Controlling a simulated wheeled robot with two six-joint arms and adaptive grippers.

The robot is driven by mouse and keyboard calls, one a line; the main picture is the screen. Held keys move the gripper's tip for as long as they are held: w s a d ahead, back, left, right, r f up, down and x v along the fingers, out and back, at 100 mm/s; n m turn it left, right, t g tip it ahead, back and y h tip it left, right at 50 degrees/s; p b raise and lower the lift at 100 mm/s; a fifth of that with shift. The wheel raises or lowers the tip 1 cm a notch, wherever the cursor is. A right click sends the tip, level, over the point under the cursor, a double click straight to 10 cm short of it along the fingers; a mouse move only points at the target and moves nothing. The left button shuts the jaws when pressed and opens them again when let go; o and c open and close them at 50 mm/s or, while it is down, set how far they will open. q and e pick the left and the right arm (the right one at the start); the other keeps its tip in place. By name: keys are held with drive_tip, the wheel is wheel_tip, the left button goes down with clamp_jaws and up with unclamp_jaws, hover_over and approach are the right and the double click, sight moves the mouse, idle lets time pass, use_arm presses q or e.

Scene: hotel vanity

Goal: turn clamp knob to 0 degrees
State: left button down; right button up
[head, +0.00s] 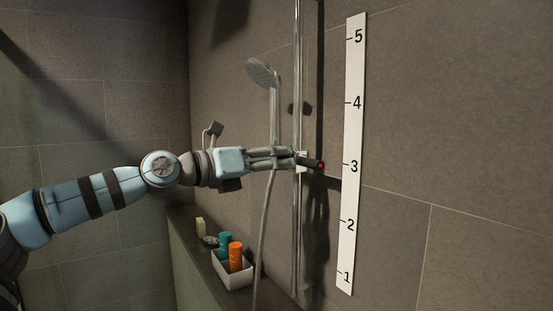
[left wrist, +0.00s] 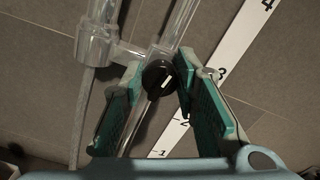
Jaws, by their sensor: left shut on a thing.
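The clamp knob (left wrist: 160,77) is dark and round, with a short white mark that slants on its face in the left wrist view. It sits by the clear rail, between my left gripper's green-padded fingers. In the head view my left gripper (head: 297,158) reaches from the left to the rail at about the height of the 3 on the scale. A dark part with a red end (head: 318,165) sticks out just right of the fingertips. The fingers are shut on the knob and hide part of its sides. My right gripper is not in view.
A hand shower (head: 262,72) hangs on the upright rail (head: 297,230), its hose running down. A white scale (head: 351,135) marked 1 to 5 is on the wall at right. Below, a ledge holds a white tray (head: 233,281) with teal and orange bottles.

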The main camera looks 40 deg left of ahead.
use_arm(q)
drive_tip(key=shift+n, duration=1.1)
drive_tip(key=shift+f, duration=0.1)
drive_tip(key=c, duration=1.2)
unclamp_jaws()
drive_tip(key=shift+c, duration=0.2)
drive_tip(key=shift+a+r, duration=0.1)
drive_tip(key=shift+r, duration=0.4)
drive_tip(key=r, duration=0.9)
drive_tip(key=shift+d+r, duration=0.25)
